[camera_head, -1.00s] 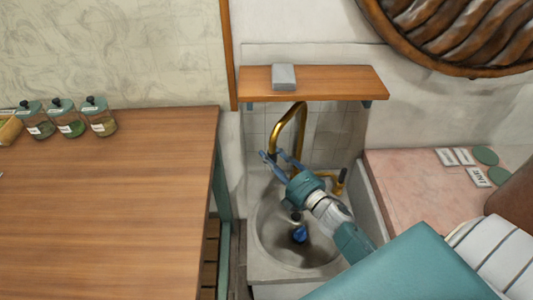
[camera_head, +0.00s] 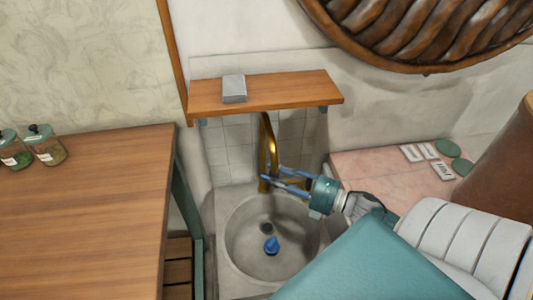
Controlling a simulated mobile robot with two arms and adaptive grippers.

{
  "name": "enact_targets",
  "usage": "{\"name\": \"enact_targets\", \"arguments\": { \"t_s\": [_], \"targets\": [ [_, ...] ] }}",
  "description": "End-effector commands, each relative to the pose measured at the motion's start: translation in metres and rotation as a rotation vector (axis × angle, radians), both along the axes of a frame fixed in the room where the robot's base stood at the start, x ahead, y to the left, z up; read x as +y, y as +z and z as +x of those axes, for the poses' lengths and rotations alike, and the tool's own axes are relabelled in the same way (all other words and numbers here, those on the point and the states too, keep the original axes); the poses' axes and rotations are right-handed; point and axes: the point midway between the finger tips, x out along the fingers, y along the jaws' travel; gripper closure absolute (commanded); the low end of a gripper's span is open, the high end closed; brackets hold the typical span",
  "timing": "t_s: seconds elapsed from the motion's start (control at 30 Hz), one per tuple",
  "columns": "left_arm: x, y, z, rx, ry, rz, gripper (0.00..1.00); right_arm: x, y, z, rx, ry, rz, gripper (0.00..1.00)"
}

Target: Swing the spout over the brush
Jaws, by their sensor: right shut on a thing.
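The brass spout (camera_head: 266,132) rises as a narrow arc behind the stone sink (camera_head: 232,240), below the wooden shelf. My right gripper (camera_head: 271,174), with blue fingers, is shut on the spout near its lower end. The fingers partly hide the spout's tip and base. The brush shows only as a small blue shape (camera_head: 271,246) lying in the sink bowl, just in front of the dark drain (camera_head: 267,228). The spout's end is above and behind the brush in this view. My left gripper is not in view.
The wooden shelf (camera_head: 300,91) with a grey block (camera_head: 234,88) hangs above the sink. A wooden table (camera_head: 80,220) with jars (camera_head: 45,145) stands at the left. A pink counter (camera_head: 380,165) with labels and green discs is at the right.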

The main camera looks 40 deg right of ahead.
Motion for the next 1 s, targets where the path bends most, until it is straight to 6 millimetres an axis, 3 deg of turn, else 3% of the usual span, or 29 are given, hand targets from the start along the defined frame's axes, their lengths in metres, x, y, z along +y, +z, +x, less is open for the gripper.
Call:
{"name": "enact_targets", "arguments": {
  "t_s": [0.03, 0.43, 0.47, 0.57, 1.0],
  "targets": [
    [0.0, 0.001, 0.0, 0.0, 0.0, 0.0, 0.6, -0.004, 0.011, 0.003, -0.02, -0.001, 0.005, 1.0],
    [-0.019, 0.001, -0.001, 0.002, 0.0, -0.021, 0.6, -0.005, 0.011, 0.002, -0.02, -0.002, 0.005, 1.0],
    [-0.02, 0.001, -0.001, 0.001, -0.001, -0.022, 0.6, -0.005, 0.011, 0.002, -0.02, -0.002, 0.005, 0.69],
    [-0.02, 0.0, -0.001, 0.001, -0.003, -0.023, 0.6, -0.006, 0.01, 0.002, -0.019, -0.004, 0.005, 0.49],
    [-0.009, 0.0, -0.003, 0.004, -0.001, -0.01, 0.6, -0.009, 0.003, -0.01, -0.006, -0.004, 0.004, 0.46]
  ]
}}
